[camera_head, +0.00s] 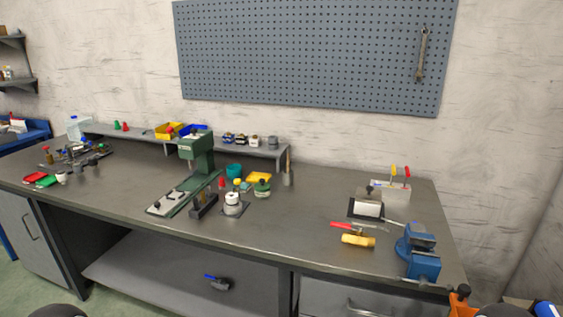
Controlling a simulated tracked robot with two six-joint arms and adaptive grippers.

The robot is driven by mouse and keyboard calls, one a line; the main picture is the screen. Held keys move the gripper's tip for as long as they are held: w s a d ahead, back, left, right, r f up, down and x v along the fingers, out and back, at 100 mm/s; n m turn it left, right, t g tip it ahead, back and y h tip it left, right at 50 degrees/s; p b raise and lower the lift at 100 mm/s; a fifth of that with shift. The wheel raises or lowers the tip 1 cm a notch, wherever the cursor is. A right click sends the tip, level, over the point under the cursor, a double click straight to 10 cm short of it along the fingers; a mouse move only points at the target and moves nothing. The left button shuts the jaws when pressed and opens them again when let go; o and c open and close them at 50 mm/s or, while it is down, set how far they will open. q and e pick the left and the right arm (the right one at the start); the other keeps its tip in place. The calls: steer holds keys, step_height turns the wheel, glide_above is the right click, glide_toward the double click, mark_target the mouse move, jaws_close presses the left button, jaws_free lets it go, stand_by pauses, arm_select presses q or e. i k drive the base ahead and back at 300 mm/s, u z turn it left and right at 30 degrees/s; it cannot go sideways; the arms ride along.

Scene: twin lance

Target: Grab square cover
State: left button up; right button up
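I cannot tell for certain which thing is the square cover. A flat yellow piece (259,177) lies on the workbench (300,222) behind the small green-topped jar (262,188). A dark square plate (353,209) with a pale block (368,209) on it lies at the right of the bench. A silver box (396,193) stands behind it. Neither gripper shows. Only dark rounded shapes, possibly parts of my arms, cut into the bottom edge at left and right.
A green press (198,160) stands mid-bench. A blue vise (420,250) sits at the right front edge. A red-handled tool (343,225) and yellow roller (358,241) lie nearby. A raised shelf (215,144) runs along the back. The bench between press and vise is mostly clear.

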mark_target(368, 195)
steer(key=z, duration=0.7)
steer(key=k, duration=1.15)
steer(key=u, duration=0.6)
steer(key=i, duration=1.65)
steer(key=z, duration=0.05)
